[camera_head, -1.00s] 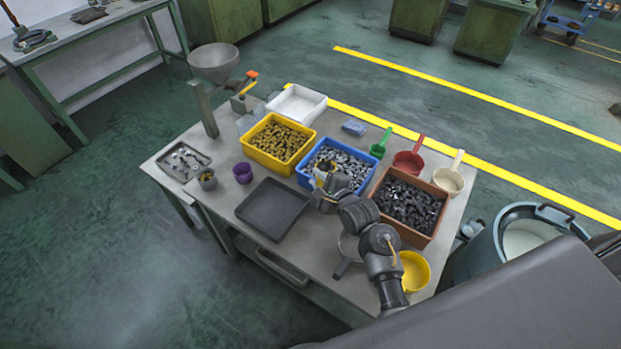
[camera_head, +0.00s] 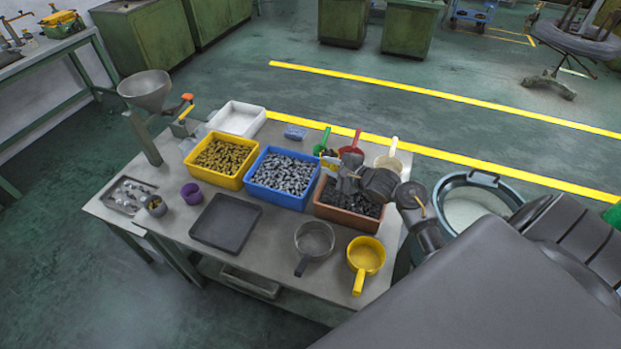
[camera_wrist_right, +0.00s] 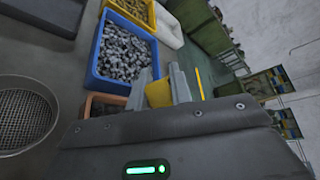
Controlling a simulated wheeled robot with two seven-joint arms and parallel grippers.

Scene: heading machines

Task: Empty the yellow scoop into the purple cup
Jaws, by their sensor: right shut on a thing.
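My right gripper (camera_head: 337,163) is over the back of the table, between the blue and brown bins. It is shut on a small yellow thing (camera_head: 329,161), which looks like the yellow scoop; it also shows between the fingers (camera_wrist_right: 158,88) in the right wrist view (camera_wrist_right: 158,95). Its shape is partly hidden, and I cannot tell what it holds. A larger yellow handled pan (camera_head: 366,254) rests at the table's front right. My left gripper is not in view.
A yellow bin (camera_head: 222,160), a blue bin (camera_head: 283,181) and a brown bin (camera_head: 345,215) hold small parts. A dark tray (camera_head: 226,223) and a sieve (camera_head: 314,240) lie in front. Green (camera_head: 321,148), red (camera_head: 351,150) and white scoops stand behind. A funnel (camera_head: 146,90) rises at left.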

